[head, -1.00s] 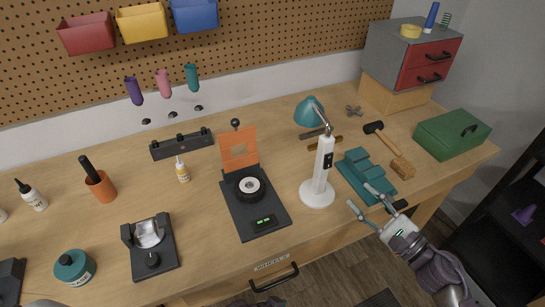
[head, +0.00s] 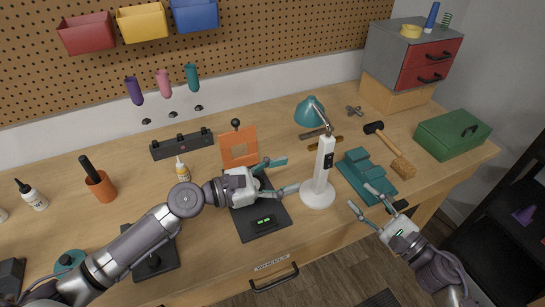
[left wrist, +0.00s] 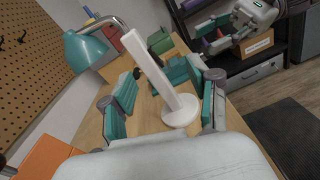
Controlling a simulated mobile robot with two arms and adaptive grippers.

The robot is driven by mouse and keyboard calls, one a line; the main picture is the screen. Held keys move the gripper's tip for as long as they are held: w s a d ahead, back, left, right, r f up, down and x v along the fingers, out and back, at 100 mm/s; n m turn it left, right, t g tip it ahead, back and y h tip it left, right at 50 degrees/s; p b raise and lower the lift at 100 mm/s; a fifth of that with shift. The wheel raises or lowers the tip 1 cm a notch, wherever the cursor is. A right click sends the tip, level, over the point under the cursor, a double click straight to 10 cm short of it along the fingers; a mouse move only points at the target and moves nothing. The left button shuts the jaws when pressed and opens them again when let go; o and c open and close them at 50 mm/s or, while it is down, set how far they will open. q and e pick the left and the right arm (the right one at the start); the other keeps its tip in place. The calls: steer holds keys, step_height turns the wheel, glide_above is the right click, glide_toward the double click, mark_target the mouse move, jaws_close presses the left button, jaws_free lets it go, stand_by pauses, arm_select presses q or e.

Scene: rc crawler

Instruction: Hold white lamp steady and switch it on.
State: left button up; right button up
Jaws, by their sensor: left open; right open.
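The white lamp (head: 322,172) stands upright on its round base on the workbench, with a teal shade (head: 309,111) and a black switch plate (head: 328,160) on the right side of its post. My left gripper (head: 286,175) is open just left of the post. In the left wrist view the lamp post (left wrist: 155,70) rises between the spread fingers, ahead of them; I cannot tell whether either finger touches it. My right gripper (head: 372,199) is open and empty at the front edge of the bench, right of the lamp base.
A teal stepped block (head: 364,176) sits right of the lamp. A mallet (head: 388,140) and a green box (head: 452,134) lie farther right. A black stand with an orange plate (head: 238,147) is partly hidden behind my left gripper. A labelled drawer (head: 272,275) is below.

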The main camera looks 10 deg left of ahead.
mark_target(322, 143)
arm_select(q)
step_height(322, 143, up, 3)
steer(key=w+a+n, duration=0.2)
steer(key=a+n, duration=0.1)
steer(key=shift+t, duration=0.4)
steer(key=x, duration=1.4)
steer(key=shift+s+d, duration=0.1)
steer(key=shift+c, duration=0.3)
